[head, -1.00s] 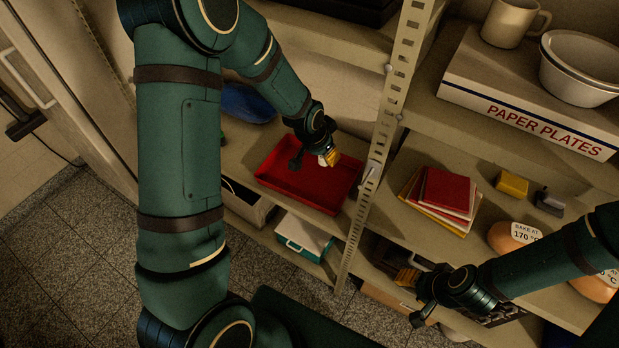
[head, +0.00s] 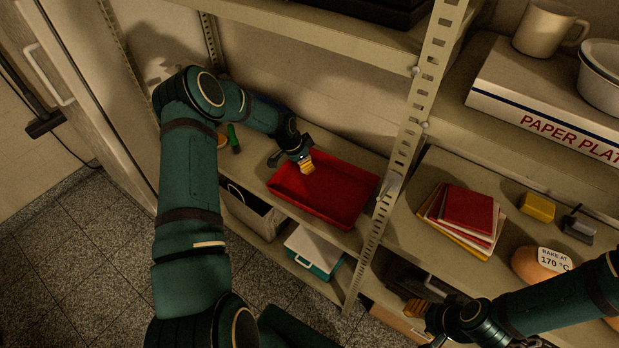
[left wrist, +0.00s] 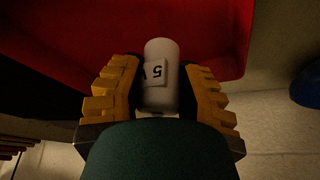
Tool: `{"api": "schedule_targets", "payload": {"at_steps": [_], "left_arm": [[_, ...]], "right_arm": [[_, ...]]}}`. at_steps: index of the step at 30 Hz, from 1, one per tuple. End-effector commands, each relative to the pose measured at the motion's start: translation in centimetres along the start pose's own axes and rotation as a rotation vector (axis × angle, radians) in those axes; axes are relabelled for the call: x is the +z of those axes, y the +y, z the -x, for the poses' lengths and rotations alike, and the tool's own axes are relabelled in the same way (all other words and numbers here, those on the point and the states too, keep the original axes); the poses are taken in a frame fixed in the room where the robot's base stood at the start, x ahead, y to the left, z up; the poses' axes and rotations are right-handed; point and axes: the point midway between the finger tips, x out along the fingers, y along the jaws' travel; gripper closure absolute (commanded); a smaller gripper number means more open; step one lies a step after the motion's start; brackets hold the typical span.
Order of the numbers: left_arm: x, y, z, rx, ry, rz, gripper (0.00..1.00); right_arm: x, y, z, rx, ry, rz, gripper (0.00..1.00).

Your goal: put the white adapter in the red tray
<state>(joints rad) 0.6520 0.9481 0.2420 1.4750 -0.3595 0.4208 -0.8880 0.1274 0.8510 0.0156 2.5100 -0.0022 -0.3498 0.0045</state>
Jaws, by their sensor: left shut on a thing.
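The red tray (head: 338,208) lies on the middle shelf left of the perforated upright. My left gripper (head: 307,166) is over the tray's back left part in the head view. In the left wrist view my left gripper (left wrist: 163,85) is shut on the white adapter (left wrist: 161,55), a rounded white piece with a dark "5" on its label. The red tray (left wrist: 215,22) shows behind the adapter there. Whether the adapter touches the tray floor I cannot tell; in the head view it is hidden by the gripper. My right gripper (head: 412,309) is at the lower right, its opening unclear.
The upright (head: 405,150) stands right of the tray. A teal and white case (head: 314,250) sits below. A green-handled item (head: 233,138) lies left of the tray.

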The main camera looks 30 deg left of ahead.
Motion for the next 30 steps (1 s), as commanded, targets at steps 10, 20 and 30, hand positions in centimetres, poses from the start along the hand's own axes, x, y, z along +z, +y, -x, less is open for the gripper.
{"api": "schedule_targets", "payload": {"at_steps": [10,20,30], "left_arm": [[1.3,0.0,-3.1,0.0,-0.001,0.001,1.0],[1.9,0.0,-4.9,-0.003,0.0,0.0,1.0],[2.0,0.0,-5.1,-0.002,0.0,0.0,0.41]], "right_arm": [[-0.1,0.2,-0.6,0.0,0.003,0.0,0.53],[-0.1,0.3,-0.8,0.0,0.005,0.001,0.53],[-0.2,0.4,-1.1,0.0,0.006,0.001,0.53]]}}
